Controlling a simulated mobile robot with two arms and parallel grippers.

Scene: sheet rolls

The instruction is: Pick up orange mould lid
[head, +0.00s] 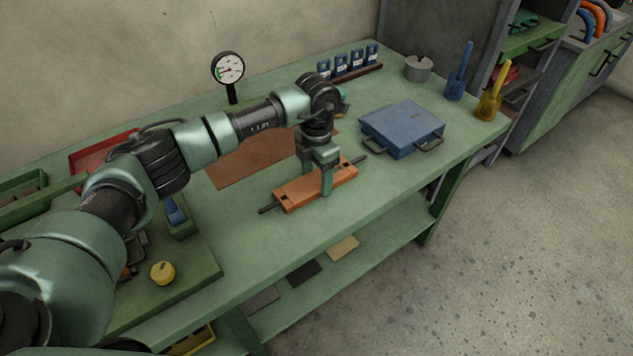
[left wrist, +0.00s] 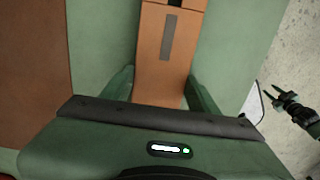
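The orange mould lid (head: 295,194) is a long, flat block lying on the green workbench, with dark rods sticking out at both ends. It also shows in the left wrist view (left wrist: 152,70), with a grey inset strip on top. My left gripper (head: 325,190) points down over its middle, one finger on each long side. In the left wrist view, the fingers (left wrist: 161,80) stand apart beside the lid's edges; the finger tips are partly hidden and firm contact does not show. My right gripper (left wrist: 270,101) shows small at the right of that view, its fingers apart and empty.
A brown mat (head: 232,168) lies behind the lid. A blue case (head: 403,127) with handles stands to its right. A dial gauge (head: 229,70) stands at the back. A yellow knob (head: 162,272) is at the front left. The bench around the lid is mostly clear.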

